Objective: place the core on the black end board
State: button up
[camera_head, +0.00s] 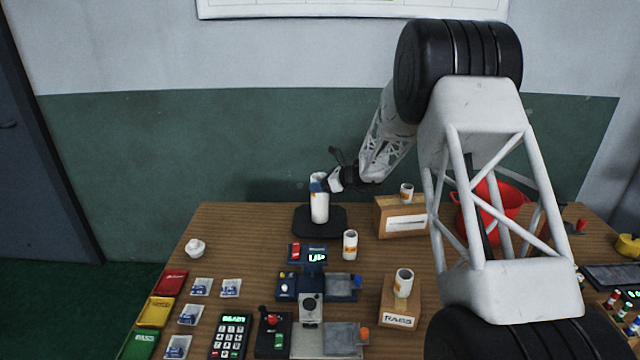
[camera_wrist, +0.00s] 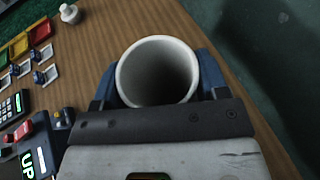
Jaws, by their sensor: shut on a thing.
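The white core (camera_head: 320,207) is upright, with my gripper (camera_head: 318,186) shut on its upper part. In the wrist view the core's round white rim (camera_wrist: 158,42) and dark hollow inside show between the blue fingers of my gripper (camera_wrist: 157,85). The black end board (camera_head: 335,222) lies flat at the back middle of the table. In the head view the core's lower end overlaps the middle of the board. I cannot tell whether it touches the board or hangs just above it. The wrist view does not show the board.
Another core (camera_head: 350,245) stands just front right of the board. Cardboard boxes (camera_head: 386,220) and (camera_head: 400,316), each with a core on top, stand to the right. A small console (camera_head: 310,285) is in front. A white knob-like thing (camera_head: 195,248) stands left; table around it is clear.

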jog(key=shift+f, duration=0.2)
jog(key=o, duration=1.3)
jog(key=shift+r, duration=0.1)
jog(key=v, duration=1.2)
jog(key=shift+r, duration=0.1)
